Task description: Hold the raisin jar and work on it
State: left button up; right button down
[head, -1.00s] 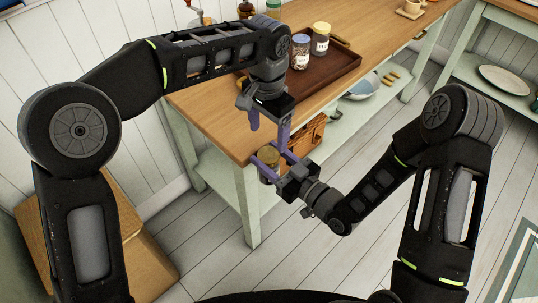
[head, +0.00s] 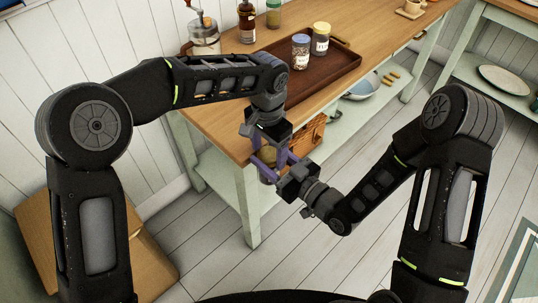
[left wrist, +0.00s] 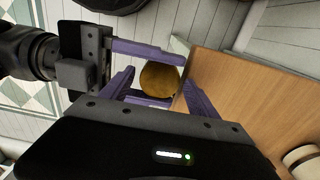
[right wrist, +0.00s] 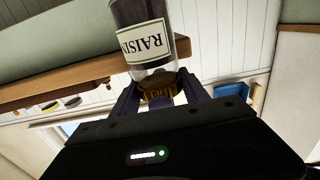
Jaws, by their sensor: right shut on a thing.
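The raisin jar (right wrist: 145,40) is clear glass with a dark-lettered label, upside down in the right wrist view. Its ridged brown-gold lid (right wrist: 157,88) shows nearest that camera. My right gripper (right wrist: 160,92) is shut on the jar, beside the table's near end. In the left wrist view the round gold lid (left wrist: 160,79) faces the camera, with the right gripper's purple fingers on two sides. My left gripper (left wrist: 159,80) is open above the jar, its fingers apart on either side of the lid. Contact with the lid cannot be told. In the head view the grippers largely hide the jar (head: 268,156).
The wooden table (head: 215,122) has its edge close to both grippers. A brown tray (head: 335,66) holds two jars (head: 300,52). A grinder (head: 204,38) and bottle (head: 246,22) stand behind my left arm. A lower shelf holds a basket and a bowl (head: 362,88).

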pick_arm(q)
jog(key=c, duration=1.4)
jog(key=shift+o, duration=0.4)
jog(key=m, duration=0.3)
jog(key=o, duration=1.5)
jog(key=shift+o, duration=0.2)
jog(key=shift+r, duration=0.15)
jog(key=shift+r, duration=2.15)
jog(key=shift+c, duration=0.4)
